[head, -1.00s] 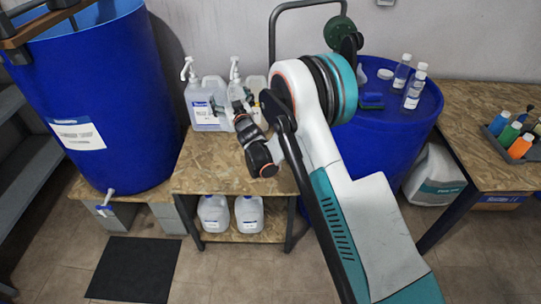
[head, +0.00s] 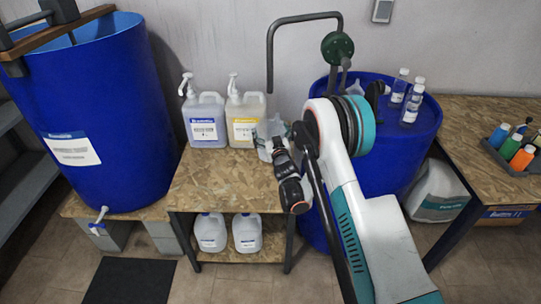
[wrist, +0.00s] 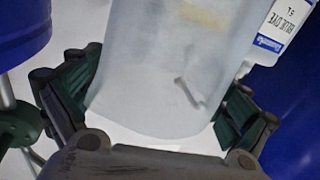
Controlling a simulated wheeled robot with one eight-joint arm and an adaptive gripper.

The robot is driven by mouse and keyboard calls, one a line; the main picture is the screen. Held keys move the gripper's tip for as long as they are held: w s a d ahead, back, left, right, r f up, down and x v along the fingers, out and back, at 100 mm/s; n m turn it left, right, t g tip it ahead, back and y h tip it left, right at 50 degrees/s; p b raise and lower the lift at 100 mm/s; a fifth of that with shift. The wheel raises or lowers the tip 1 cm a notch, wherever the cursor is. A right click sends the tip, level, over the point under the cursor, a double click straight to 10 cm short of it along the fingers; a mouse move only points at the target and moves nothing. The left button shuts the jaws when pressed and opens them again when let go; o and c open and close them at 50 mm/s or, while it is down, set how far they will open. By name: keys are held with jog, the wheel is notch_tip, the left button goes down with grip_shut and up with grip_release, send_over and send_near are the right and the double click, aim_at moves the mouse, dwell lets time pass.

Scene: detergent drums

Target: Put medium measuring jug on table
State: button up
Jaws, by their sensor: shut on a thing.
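A translucent pale measuring jug (wrist: 160,85) fills the middle of the wrist view. My gripper (wrist: 158,100) is shut around its sides, with a dark green-padded finger on each side. In the head view the jug (head: 268,132) shows partly behind my gripper (head: 272,146), above the right part of a low wooden table (head: 222,182). I cannot tell whether the jug's base touches the tabletop. My wrist hides part of the jug.
Two pump bottles, one bluish (head: 206,120) and one yellowish (head: 245,116), stand at the table's back. A blue drum (head: 105,115) stands left, and another (head: 400,140) right, topped by small bottles. The table's front and middle are bare.

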notch_tip(320, 180, down, 10)
jog(key=b, duration=0.3)
jog(key=shift+r, duration=0.15)
jog(key=o, duration=1)
